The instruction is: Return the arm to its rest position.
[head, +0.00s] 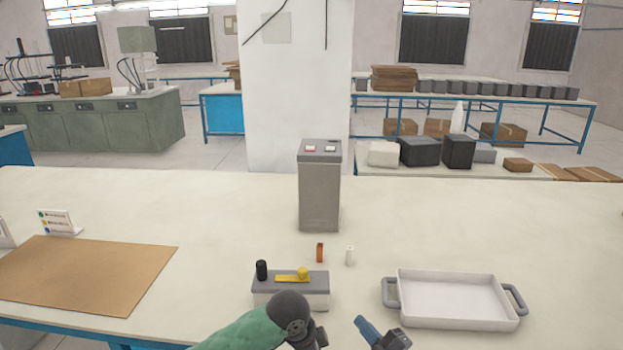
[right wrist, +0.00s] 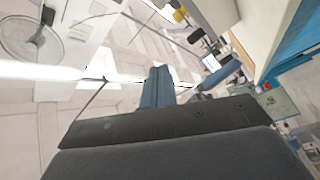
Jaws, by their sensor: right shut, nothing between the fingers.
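My right gripper (head: 366,328) shows at the bottom edge of the head view, right of centre, with a blue finger and a dark body. It is shut and empty, left of the white tray and apart from the things on the table. In the right wrist view, the gripper's blue finger part (right wrist: 157,88) stands above its dark body, with no object held. My left gripper is not in view.
The white table (head: 450,215) holds a tall grey battery (head: 319,190), an orange piece (head: 320,252), a white piece (head: 349,256), a white tray (head: 402,315) with grey handles, a brown mat (head: 80,275) and a small sign (head: 56,221).

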